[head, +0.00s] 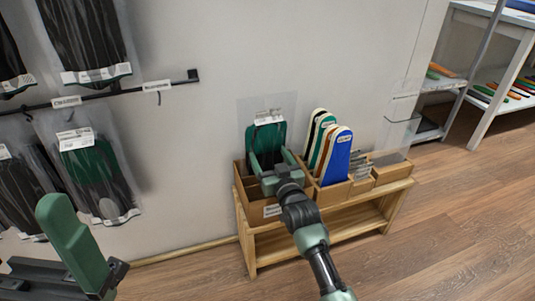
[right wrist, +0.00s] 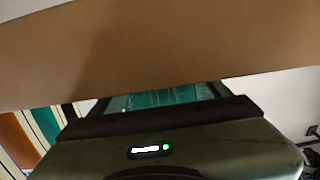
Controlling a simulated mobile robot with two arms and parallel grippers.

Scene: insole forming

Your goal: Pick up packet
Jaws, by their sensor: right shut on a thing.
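A clear packet (head: 268,114) with green contents and a white label stands upright in the left cardboard box (head: 242,202) on the low wooden bench. My right gripper (head: 267,160) reaches down to that box and is shut on the packet's front. In the right wrist view, the packet's teal part (right wrist: 160,98) shows between the fingers, and a brown cardboard surface (right wrist: 150,50) covers most of the top. The packet's lower part is hidden by the gripper and box. My left gripper (head: 75,245) is partly in view at lower left; its jaw opening cannot be told.
Colored insoles (head: 337,155) stand in a box directly right of the packet, with smaller boxes beyond. The wooden bench (head: 330,232) stands against the wall. Packets (head: 95,165) hang from a rail (head: 100,97) at left. A white shelf (head: 490,75) is at the back right. The floor is clear.

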